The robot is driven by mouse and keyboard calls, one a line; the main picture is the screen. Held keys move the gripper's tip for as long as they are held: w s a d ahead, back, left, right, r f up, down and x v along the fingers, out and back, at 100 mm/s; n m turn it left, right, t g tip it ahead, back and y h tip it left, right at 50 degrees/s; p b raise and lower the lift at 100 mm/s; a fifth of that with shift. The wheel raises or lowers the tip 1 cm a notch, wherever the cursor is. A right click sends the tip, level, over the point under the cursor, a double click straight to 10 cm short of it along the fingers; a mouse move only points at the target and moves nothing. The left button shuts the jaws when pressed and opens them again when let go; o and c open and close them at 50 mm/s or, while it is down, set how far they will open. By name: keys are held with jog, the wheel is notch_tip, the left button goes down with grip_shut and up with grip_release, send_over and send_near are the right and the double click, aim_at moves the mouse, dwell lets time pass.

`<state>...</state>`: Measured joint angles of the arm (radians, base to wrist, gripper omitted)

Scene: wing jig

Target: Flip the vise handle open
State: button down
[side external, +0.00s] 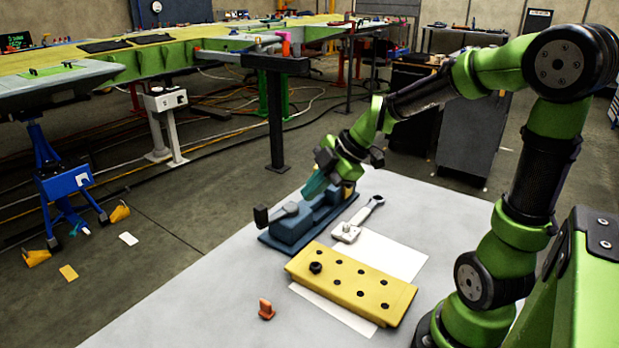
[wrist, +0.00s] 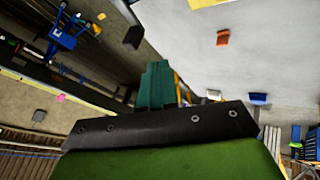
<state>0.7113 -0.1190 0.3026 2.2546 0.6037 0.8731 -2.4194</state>
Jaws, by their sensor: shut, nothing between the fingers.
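The blue vise (side external: 290,228) stands on the grey table in the side view, on a blue base. A grey bar with a dark block at its end, which looks like the vise handle (side external: 275,213), sticks out at its left end. My gripper (side external: 313,192), with teal fingers, is at the vise's top, just right of the grey bar. I cannot tell if it touches the vise. In the wrist view the teal fingers (wrist: 157,85) are shut and appear empty. I cannot make out the vise clearly there.
A yellow plate with holes (side external: 350,285) and a black knob lies in front of the vise on a white sheet. A wrench-like tool (side external: 358,220) lies right of the vise. A small orange piece (side external: 266,309) stands near the front. The table's left front is clear.

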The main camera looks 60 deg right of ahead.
jog(key=shift+n, duration=0.4)
send_near(261, 222)
jog(key=shift+x, duration=2.55)
jog(key=shift+f, duration=0.1)
